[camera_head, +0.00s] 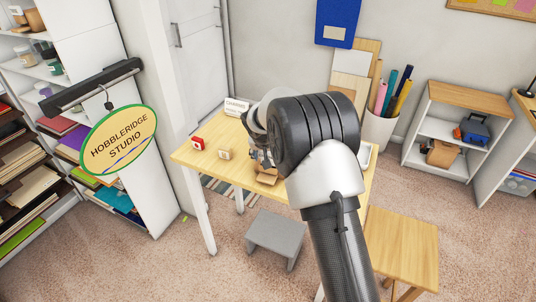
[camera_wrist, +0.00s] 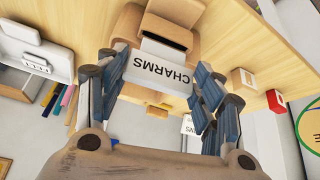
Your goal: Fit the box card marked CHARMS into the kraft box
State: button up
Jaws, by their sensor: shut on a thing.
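The white box card marked CHARMS (camera_wrist: 158,72) shows in the wrist view, its lettering upside down. My gripper (camera_wrist: 163,82) is shut on it, one finger at each side edge. The open kraft box (camera_wrist: 183,15) lies just beyond the card, with a dark opening and a pale flap or panel facing the card. I cannot tell whether the card's far edge touches the box. In the head view the kraft box (camera_head: 268,177) shows partly below my gripper (camera_head: 258,158), and my arm hides much of that area; the held card is not clear there.
On the table (camera_head: 207,162) stand a red box (camera_head: 197,143), a small tan box (camera_head: 225,154) and a white sign (camera_head: 236,107) at the back. A pale tray (camera_wrist: 38,45) lies left in the wrist view. A grey stool (camera_head: 275,235) stands in front.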

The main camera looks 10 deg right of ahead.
jog(key=shift+f+b, duration=1.55)
jog(key=shift+b, duration=0.6)
dwell(2.0)
jog(key=shift+s+f, duration=0.1)
jog(key=shift+f, duration=0.15)
dwell(0.8)
jog(key=o, duration=1.1)
jog(key=shift+r, duration=0.1)
jog(key=o, duration=0.4)
jog(key=shift+r, duration=0.1)
jog(key=shift+p+v, duration=0.45)
jog(key=shift+v, duration=3)
